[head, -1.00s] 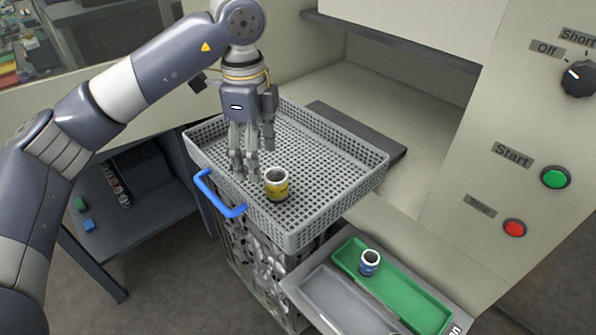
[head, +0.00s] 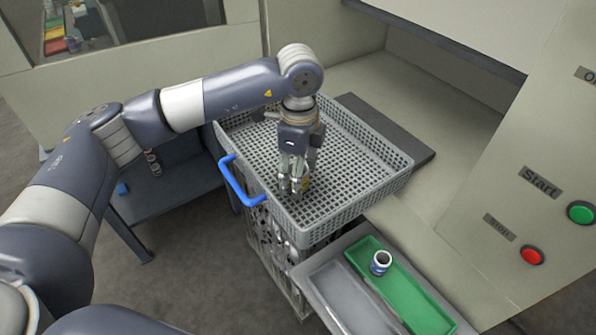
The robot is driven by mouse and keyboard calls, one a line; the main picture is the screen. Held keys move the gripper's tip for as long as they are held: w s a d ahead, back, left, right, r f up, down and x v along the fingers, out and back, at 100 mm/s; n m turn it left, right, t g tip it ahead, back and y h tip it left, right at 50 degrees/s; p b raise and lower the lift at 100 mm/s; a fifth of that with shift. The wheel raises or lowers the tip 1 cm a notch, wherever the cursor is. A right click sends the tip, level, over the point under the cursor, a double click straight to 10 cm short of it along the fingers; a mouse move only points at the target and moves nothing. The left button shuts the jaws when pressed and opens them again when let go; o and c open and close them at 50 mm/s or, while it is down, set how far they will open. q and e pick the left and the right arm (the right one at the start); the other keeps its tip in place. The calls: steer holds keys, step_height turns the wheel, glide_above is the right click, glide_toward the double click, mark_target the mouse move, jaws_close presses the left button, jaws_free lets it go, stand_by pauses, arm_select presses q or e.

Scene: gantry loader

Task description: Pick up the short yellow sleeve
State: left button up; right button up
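My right gripper is not in view.
The basket has a blue handle (head: 240,184). The machine panel with green Start (head: 581,213) and red Stop (head: 532,255) buttons is at right.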

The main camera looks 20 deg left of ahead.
arm_select(q)
steer(key=shift+a+f, duration=0.1)
steer(key=shift+f, duration=0.7)
steer(key=c, duration=1.4)
